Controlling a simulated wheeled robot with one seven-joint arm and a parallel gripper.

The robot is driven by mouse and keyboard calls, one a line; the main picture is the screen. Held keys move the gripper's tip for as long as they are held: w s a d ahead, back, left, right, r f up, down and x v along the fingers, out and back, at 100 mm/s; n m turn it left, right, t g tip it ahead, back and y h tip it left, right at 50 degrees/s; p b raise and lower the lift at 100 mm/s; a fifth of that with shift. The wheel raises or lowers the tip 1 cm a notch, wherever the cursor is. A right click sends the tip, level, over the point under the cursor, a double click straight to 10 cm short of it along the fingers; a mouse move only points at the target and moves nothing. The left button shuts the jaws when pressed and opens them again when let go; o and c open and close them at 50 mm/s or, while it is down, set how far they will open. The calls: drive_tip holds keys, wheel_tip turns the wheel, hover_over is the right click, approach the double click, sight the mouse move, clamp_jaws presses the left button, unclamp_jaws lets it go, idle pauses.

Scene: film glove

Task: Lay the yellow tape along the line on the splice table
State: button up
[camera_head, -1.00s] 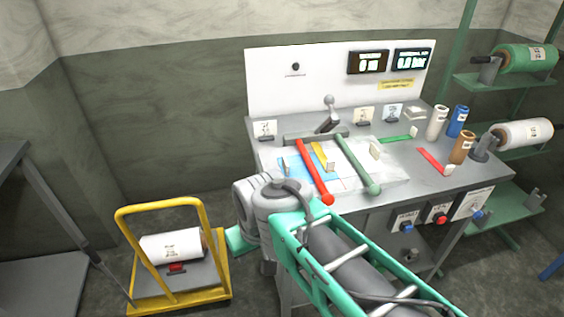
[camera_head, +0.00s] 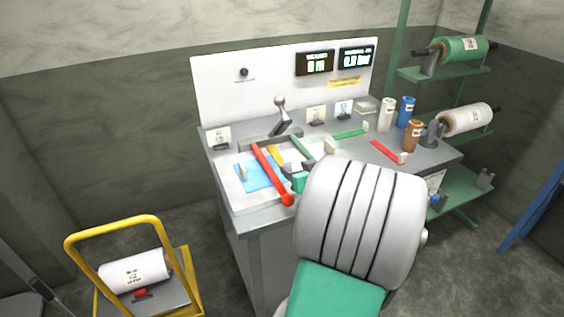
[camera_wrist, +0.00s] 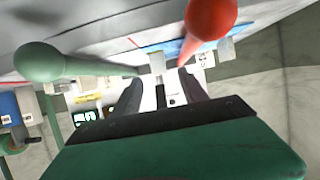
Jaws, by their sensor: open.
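The yellow tape (camera_head: 274,153) is a short strip at the back of the splice table (camera_head: 229,187), between the red bar (camera_head: 271,173) and the green bar (camera_head: 301,148). A blue film sheet (camera_head: 252,178) lies under the red bar. I cannot make out the line. In the wrist view my gripper (camera_wrist: 160,88) is open, its dark fingers reaching between the green bar's knob (camera_wrist: 50,62) and the red bar's knob (camera_wrist: 210,15). A small pale block (camera_wrist: 157,62) shows near the fingertips; whether it is between them I cannot tell. My arm hides the table's front right.
Red tape (camera_head: 385,151) and green tape (camera_head: 350,134) lie to the right, near several upright rolls such as the blue one (camera_head: 405,111). A yellow cart (camera_head: 196,285) with a white roll (camera_head: 135,271) stands at left. A green rack (camera_head: 441,74) is at right.

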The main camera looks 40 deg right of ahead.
sight(288, 162)
drive_tip(key=x, duration=0.2)
drive_tip(key=p+x, duration=0.1)
drive_tip(key=x, duration=0.2)
drive_tip(key=shift+w+d+r, duration=0.1)
drive_tip(key=shift+w+r, duration=0.05)
drive_tip(key=shift+r, duration=0.05)
drive_tip(key=shift+c, duration=0.5)
clamp_jaws()
